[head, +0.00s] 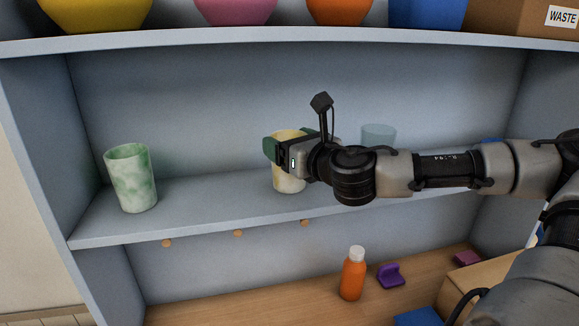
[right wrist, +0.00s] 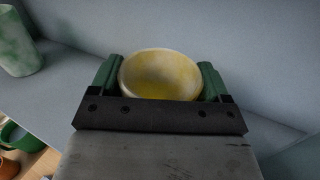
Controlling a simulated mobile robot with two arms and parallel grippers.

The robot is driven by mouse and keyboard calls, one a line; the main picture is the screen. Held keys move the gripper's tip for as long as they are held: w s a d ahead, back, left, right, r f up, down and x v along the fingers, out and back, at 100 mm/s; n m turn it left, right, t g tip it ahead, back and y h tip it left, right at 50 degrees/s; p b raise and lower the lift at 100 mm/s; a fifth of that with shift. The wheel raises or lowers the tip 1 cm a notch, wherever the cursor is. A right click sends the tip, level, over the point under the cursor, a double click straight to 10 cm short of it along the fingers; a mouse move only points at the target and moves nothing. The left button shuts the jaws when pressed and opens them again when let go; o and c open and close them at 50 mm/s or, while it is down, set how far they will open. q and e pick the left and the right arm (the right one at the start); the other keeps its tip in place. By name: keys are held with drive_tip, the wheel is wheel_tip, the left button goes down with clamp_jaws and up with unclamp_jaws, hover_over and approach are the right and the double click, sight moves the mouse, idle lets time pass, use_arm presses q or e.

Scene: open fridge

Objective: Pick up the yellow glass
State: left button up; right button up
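The yellow glass (head: 289,180) is pale yellow and upright at the middle shelf. I cannot tell for sure whether its base touches the shelf. My right gripper (head: 290,150) reaches in from the right with its green fingers on either side of the glass's upper part. In the right wrist view, the round yellow opening of the glass (right wrist: 160,75) sits between the two fingers, with no gap visible on either side, so the gripper looks shut on it. The gripper hides part of the glass in the head view. My left gripper is not in view.
A green marbled glass (head: 131,178) stands left on the shelf (head: 215,208). A bluish translucent glass (head: 378,136) is behind my right arm. Above are pots and a box (head: 520,18). Below are an orange bottle (head: 353,275) and a purple item (head: 390,276). The shelf between the glasses is clear.

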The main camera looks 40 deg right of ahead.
drive_tip(key=c, duration=0.9)
drive_tip(key=shift+r, duration=0.1)
drive_tip(key=shift+s+a+r+b, duration=0.1)
drive_tip(key=shift+s+r+b, duration=0.1)
drive_tip(key=shift+b, duration=0.1)
wheel_tip(320, 180, up, 6)
drive_tip(key=shift+s+a+r+b, duration=0.1)
drive_tip(key=shift+s+a+b, duration=1.55)
drive_tip(key=shift+s, duration=1.2)
drive_tip(key=shift+s+a+r+b, duration=0.1)
drive_tip(key=shift+s+a+b, duration=1.5)
drive_tip(key=shift+s, duration=1.2)
drive_tip(key=shift+s+a+b, duration=1.5)
drive_tip(key=shift+s+b, duration=0.25)
drive_tip(key=shift+s, duration=1.1)
